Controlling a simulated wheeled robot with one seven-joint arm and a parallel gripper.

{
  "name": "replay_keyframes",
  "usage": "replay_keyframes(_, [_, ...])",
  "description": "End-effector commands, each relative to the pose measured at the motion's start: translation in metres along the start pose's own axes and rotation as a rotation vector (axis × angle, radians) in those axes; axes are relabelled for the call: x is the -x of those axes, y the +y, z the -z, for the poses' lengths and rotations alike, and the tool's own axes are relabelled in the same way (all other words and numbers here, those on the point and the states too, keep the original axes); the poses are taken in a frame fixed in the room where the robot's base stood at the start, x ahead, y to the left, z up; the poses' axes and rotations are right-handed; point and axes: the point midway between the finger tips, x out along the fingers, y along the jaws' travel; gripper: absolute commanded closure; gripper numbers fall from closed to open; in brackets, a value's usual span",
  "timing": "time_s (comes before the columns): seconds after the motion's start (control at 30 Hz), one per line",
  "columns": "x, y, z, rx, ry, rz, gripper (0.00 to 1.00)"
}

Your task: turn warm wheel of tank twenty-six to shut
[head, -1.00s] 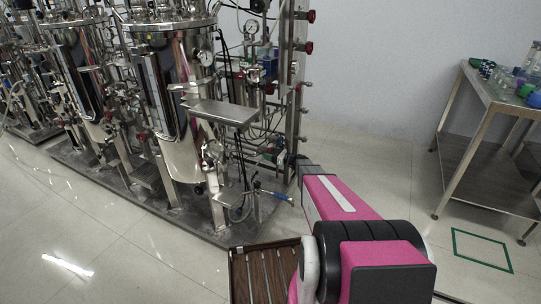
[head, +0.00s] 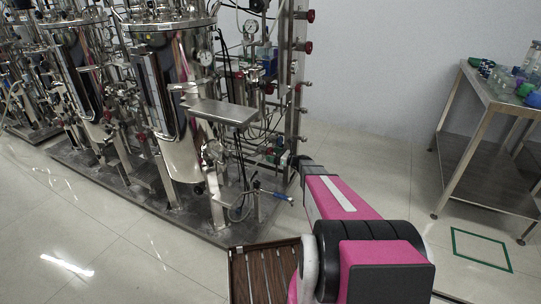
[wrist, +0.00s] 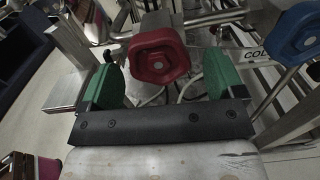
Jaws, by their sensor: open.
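A red wheel (wrist: 158,57) with a dark hub is close in front of my gripper (wrist: 162,80) in the wrist view. My gripper is open, with one green finger pad to the left of the red wheel and one to the right. Gaps show between the pads and the wheel, and whether either touches it I cannot tell. A blue wheel (wrist: 295,33) is at the upper right, near a label reading "COL". No label for the red wheel is readable. In the head view my gripper cannot be made out beyond the arm's dark end at the skid.
Steel tanks (head: 178,95) with dense pipework stand on a skid at the left and middle. A steel shelf (head: 219,111) juts out from the tank. A blue-handled fitting (head: 265,190) sticks out low.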

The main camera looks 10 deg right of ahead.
Motion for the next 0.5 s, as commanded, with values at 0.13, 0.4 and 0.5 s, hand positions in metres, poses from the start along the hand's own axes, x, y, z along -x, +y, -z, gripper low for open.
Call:
replay_keyframes(0.13, [0.03, 0.001, -0.001, 0.0, 0.001, 0.002, 0.12])
replay_keyframes(0.4, [0.074, 0.001, -0.001, 0.0, 0.0, 0.001, 0.12])
replay_keyframes(0.5, [0.083, 0.001, 0.0, 0.0, 0.001, 0.0, 0.12])
